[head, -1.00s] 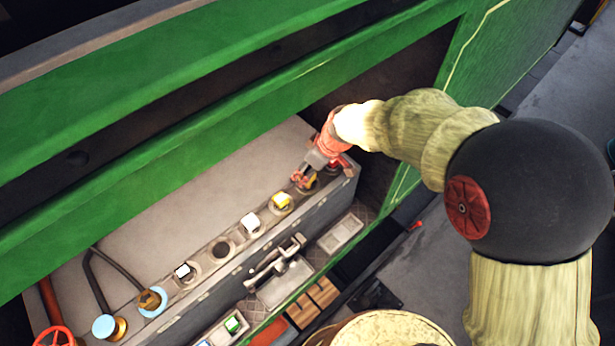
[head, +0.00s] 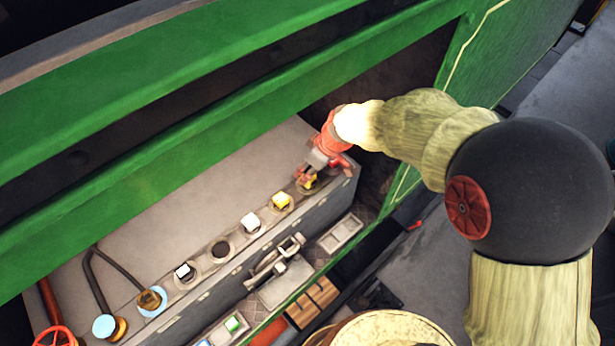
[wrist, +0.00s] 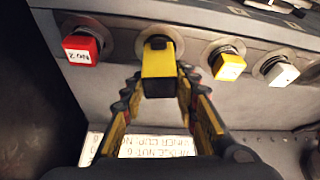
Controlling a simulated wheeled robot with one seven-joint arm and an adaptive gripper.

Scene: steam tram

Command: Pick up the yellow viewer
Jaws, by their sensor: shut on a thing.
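The yellow viewer (wrist: 158,66) is a yellow block with a dark band, at the middle of the wrist view. It sits at a round socket in the console's sloped edge; I cannot tell whether it is lifted. My gripper (wrist: 159,82) is shut on it, one finger on each side. In the head view my gripper (head: 306,176) is at the far right end of the row of sockets, with a bit of the viewer (head: 311,183) showing below the fingers.
A red block (wrist: 82,48) marked "No 2" stands to the left in the wrist view. A second yellow block (wrist: 230,67) and a white block (wrist: 281,71) stand to the right. A green wall (head: 190,150) rises behind the grey console (head: 190,210). A label plate (wrist: 155,146) lies below.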

